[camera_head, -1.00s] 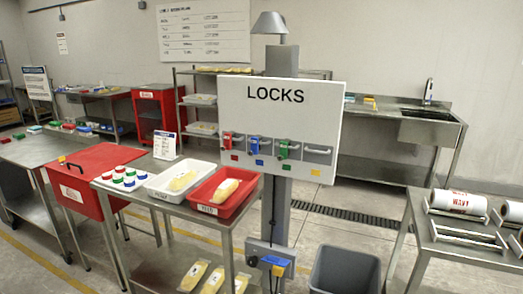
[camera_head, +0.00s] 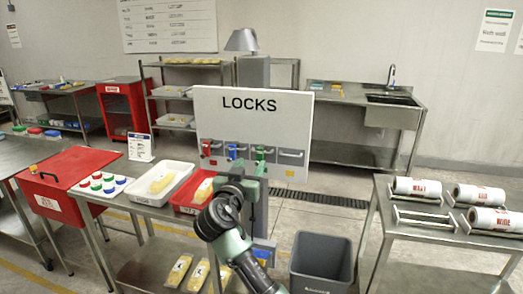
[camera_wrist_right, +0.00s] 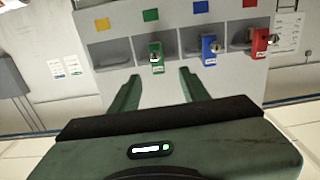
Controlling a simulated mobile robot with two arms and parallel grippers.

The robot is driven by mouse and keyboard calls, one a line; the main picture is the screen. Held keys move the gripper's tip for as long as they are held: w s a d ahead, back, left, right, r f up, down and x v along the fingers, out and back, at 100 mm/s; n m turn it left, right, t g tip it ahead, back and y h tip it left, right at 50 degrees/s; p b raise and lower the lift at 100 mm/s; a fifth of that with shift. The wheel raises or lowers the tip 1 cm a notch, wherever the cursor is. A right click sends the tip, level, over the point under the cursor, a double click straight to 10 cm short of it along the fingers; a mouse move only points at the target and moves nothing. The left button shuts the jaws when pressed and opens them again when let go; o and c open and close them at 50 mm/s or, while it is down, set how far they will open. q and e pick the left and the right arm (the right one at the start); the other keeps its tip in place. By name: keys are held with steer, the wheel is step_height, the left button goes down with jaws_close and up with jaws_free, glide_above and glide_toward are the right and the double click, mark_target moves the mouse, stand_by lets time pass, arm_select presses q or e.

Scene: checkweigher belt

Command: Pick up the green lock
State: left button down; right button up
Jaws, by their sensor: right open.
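The green lock (camera_head: 260,154) hangs on the white LOCKS board (camera_head: 208,112), right of the blue lock (camera_head: 232,151) and the red lock (camera_head: 206,148). In the right wrist view the green lock (camera_wrist_right: 156,58) sits between and beyond the fingertips of my right gripper (camera_wrist_right: 158,78), above the palm. The gripper is open and empty; no contact with the lock shows. In the head view my right gripper (camera_head: 250,172) is just below the green lock, partly hidden by its own arm. My left gripper is not in view.
Below the board stand a red tray (camera_head: 184,209) and a white tray (camera_head: 150,196) on a steel table. A grey bin (camera_head: 322,258) stands on the floor. A steel table with rolls (camera_head: 418,188) is at right. In the wrist view a yellow label (camera_wrist_right: 102,24) marks an empty slot.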

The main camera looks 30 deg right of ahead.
mark_target(259, 150)
steer(key=p+x, duration=0.1)
steer(key=x, duration=0.1)
steer(key=r+p+x, duration=0.1)
steer(key=x, duration=0.1)
steer(key=p+x, duration=0.2)
steer(key=x, duration=0.1)
steer(key=shift+s+d+r, duration=0.1)
steer(key=shift+d+r, duration=0.15)
steer(key=shift+r, duration=0.05)
steer(key=shift+w+d+f, duration=0.2)
steer(key=shift+w, duration=0.05)
steer(key=shift+r, duration=0.1)
jaws_close()
